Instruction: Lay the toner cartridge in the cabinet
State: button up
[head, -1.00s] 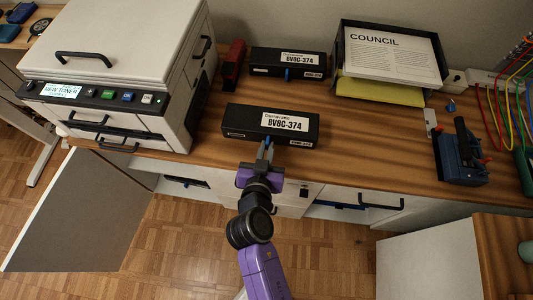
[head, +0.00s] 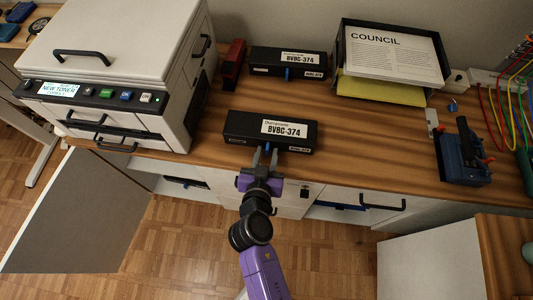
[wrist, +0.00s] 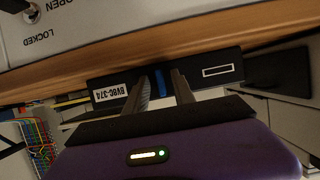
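A black toner cartridge (head: 243,123) with a white BVBC-374 label lies near the desk's front edge. A second, similar cartridge (head: 262,68) lies farther back against the wall. My gripper (head: 265,155) is at the front side of the near cartridge. In the wrist view its two fingers (wrist: 160,92) are apart, with the blue tab (wrist: 162,80) of the cartridge between them and gaps beside it. Below the desk, white cabinets stand with a left door (head: 85,215) and a right door (head: 430,268) swung open. Their interiors are mostly hidden.
A white printer (head: 120,50) stands at the left, with a red stapler-like object (head: 233,63) beside it. A paper tray (head: 390,94) is at the back right, and a blue hole punch (head: 463,160) is at the right. The desktop right of the near cartridge is clear.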

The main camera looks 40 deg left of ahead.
jog(key=shift+r, duration=0.25)
jog(key=v, duration=1.2)
jog(key=s+d+f+m+h, duration=0.1)
jog(key=s+d, duration=0.1)
jog(key=d, duration=0.9)
jog(key=s+d+m+h, duration=0.1)
jog(key=s+d, duration=0.1)
jog(key=d, duration=0.8)
jog(key=s+d+r+m+t+h, duration=0.1)
jog(key=s+d+r+m+h, duration=0.1)
jog(key=s+d+r, duration=0.2)
jog(key=s+d+r+m+t+h, duration=0.2)
jog(key=s+d+r, duration=0.3)
jog(key=d+r, duration=0.5)
jog(key=shift+d+t+h+b, duration=0.3)
jog(key=shift+d+h, duration=0.2)
jog(key=shift+d, duration=0.4)
jog(key=shift+s+r, duration=0.1)
jog(key=shift+s, duration=0.05)
